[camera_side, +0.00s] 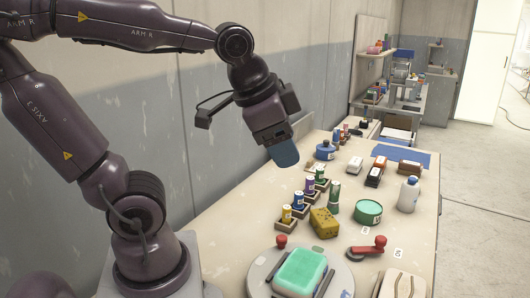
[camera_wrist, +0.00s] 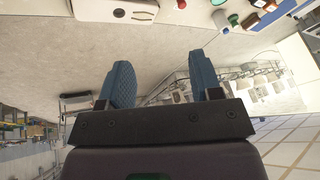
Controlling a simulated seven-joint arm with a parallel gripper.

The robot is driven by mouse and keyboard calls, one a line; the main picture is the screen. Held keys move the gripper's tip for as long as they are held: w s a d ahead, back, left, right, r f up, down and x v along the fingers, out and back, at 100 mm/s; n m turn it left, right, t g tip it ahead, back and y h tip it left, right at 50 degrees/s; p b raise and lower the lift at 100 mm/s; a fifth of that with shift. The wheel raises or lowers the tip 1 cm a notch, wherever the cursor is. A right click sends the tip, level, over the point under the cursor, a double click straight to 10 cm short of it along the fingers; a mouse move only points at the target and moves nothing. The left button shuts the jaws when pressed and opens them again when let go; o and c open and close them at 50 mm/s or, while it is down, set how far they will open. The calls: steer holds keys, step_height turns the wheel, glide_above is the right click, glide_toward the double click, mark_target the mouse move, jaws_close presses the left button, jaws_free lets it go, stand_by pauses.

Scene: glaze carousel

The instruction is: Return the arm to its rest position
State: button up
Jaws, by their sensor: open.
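My gripper (camera_side: 285,156) is raised above the far left part of the workbench, close to the grey wall, with its blue pads pointing down. It also shows in the wrist view (camera_wrist: 163,80), where the two ribbed blue fingers stand wide apart with nothing between them. No object touches it. My arm is bent, with its elbow high at the upper left of the side view. No marker of a rest position is visible.
The air around my gripper is clear.

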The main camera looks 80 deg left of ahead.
steer(key=s+n, duration=0.1)
steer(key=s+d+n, duration=0.1)
steer(key=s+f+h, duration=0.1)
steer(key=shift+s+d+n, duration=0.2)
steer(key=shift+d+n, duration=0.15)
steer(key=shift+n, duration=0.05)
